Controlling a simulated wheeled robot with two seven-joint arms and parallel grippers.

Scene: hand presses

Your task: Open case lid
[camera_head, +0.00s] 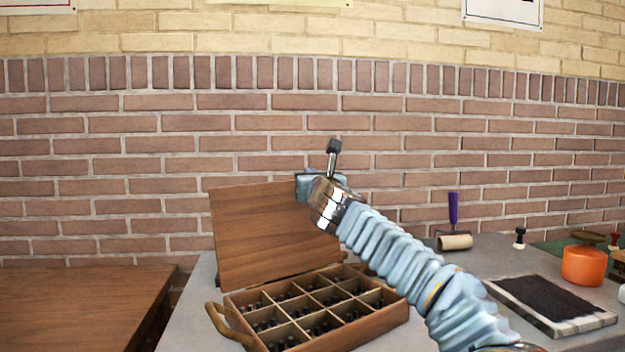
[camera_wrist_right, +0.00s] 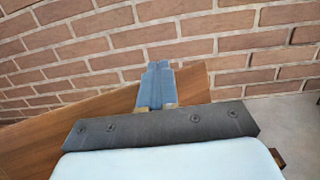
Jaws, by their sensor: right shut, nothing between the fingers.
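A wooden case (camera_head: 375,322) with a divided inside stands on the grey table, with small dark pieces in its compartments. Its lid (camera_head: 255,235) is raised and stands tilted up at the back of the case. My right gripper (camera_head: 336,145) is shut and empty, above the lid's upper right part, with its fingers pointing up. In the right wrist view the shut fingers (camera_wrist_right: 157,85) show in front of the wooden lid (camera_wrist_right: 85,135); I cannot tell whether they touch it. My left gripper is not in view.
A wooden table (camera_head: 80,305) is at the left. On the grey table (camera_head: 480,265) are a roller with a purple handle (camera_head: 454,225), a dark slab in a pale frame (camera_head: 550,305), an orange pot (camera_head: 583,266) and small stamps (camera_head: 520,238). A brick wall stands behind.

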